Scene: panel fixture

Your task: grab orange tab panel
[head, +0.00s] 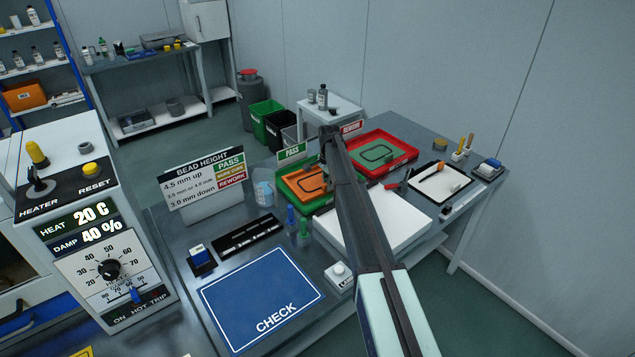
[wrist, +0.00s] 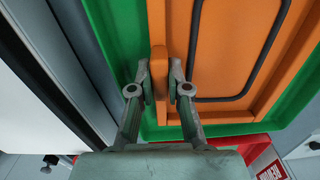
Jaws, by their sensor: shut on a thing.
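The orange tab panel (head: 297,187) lies in the green PASS tray (head: 283,172), with a dark bead loop on its face. In the wrist view the panel (wrist: 235,60) fills the upper right, and its raised orange tab stands at its left edge. My gripper (wrist: 160,85) has one finger on each side of this tab and is shut on it. The green tray wall (wrist: 120,30) runs just left of the tab. In the head view my arm hides the right part of the panel and my fingertips are hard to make out.
A red REWORK tray (head: 408,153) holding a green panel stands right behind. A white slab (head: 400,225) lies in front of the trays, under my arm. The blue CHECK mat (head: 258,290) is bare at the front left. A clear cup (head: 263,188) stands left of the green tray.

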